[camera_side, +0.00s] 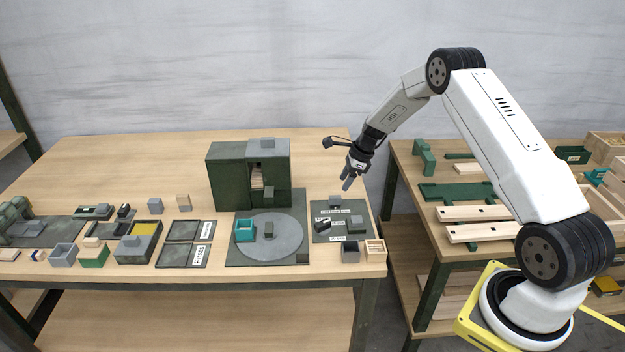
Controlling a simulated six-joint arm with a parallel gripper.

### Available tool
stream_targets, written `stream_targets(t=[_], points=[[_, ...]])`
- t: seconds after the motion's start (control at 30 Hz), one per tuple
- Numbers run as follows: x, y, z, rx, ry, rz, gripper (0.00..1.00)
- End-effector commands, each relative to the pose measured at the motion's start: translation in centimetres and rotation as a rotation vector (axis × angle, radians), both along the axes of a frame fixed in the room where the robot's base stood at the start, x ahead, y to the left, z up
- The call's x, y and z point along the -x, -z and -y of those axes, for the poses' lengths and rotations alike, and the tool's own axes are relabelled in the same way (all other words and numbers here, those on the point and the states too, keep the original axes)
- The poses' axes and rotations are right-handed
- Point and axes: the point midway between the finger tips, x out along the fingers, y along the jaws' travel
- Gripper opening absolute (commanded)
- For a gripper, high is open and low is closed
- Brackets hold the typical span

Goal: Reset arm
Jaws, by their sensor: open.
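My gripper (347,183) hangs in the air near the right end of the left bench, with its fingers pointing down. It is open and nothing shows between its fingers. The arm bends up and over from its base at the lower right. Below the gripper, a dark mat (326,239) with small labelled blocks lies on the bench, well apart from the fingers.
A tall green housing (228,178) stands left of the gripper. Two framed trays (180,255) lie farther left. Wooden bars (480,212) lie on the right bench. The bench's back left is clear.

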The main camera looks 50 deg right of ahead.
Motion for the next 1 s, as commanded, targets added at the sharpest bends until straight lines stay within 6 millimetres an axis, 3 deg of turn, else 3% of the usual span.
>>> stream_targets(t=[0.67,0.83,1.0], points=[[0.4,-1.4,-0.3,0.017,-0.037,0.004,0.62],[1.0,-2.7,-2.2,0.073,-0.169,0.018,0.62],[2.4,-5.0,-5.6,0.170,-0.410,0.046,0.62]])
